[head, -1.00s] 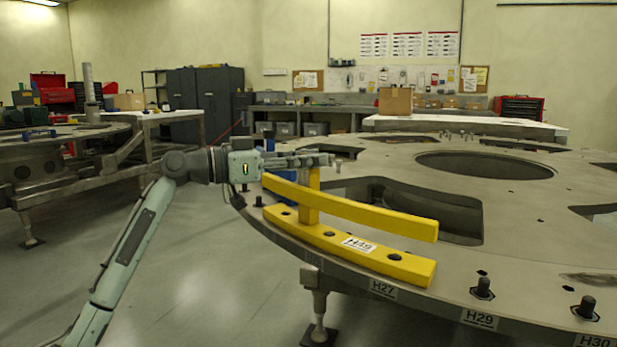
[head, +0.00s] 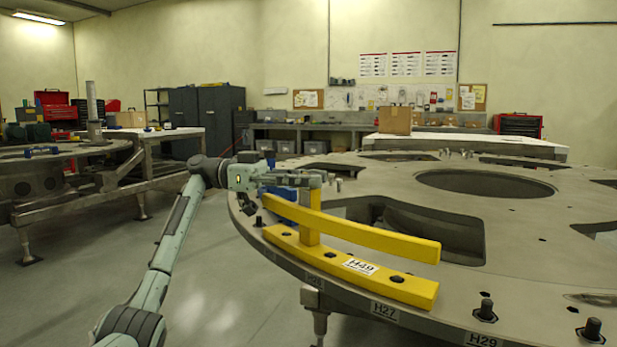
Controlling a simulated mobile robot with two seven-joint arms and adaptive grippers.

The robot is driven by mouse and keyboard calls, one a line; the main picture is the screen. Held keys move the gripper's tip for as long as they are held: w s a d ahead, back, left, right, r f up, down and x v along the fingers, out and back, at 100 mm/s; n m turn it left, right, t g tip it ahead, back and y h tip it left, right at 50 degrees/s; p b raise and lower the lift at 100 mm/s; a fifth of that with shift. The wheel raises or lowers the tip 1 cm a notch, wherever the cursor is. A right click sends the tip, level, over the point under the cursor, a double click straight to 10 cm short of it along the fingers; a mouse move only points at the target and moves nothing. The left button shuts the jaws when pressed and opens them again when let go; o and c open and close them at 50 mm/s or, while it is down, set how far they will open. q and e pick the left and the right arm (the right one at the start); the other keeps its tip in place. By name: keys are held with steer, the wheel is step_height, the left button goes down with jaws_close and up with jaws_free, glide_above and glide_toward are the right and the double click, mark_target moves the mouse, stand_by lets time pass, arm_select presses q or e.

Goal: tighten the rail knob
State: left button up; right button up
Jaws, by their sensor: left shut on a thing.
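The yellow rail (head: 380,240) is a curved bar above a yellow base strip (head: 415,290) labelled H49, with dark bolt heads along it. My left gripper (head: 314,181) reaches in from the left, fingers level, and is shut at the top of this post. What it holds there is taken to be the rail knob, which the fingers hide. My right gripper is not in view.
The rail stands on the rim of a large round grey plate (head: 560,235) with wide cut-outs. Dark studs (head: 486,307) stand on the rim at the right. A blue part (head: 282,192) lies behind my gripper. The floor at left is clear.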

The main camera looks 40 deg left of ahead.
arm_select(q)
steer(key=shift+d+f, duration=0.1)
stand_by(0.3)
steer(key=o, duration=1.2)
steer(key=v, duration=1.2)
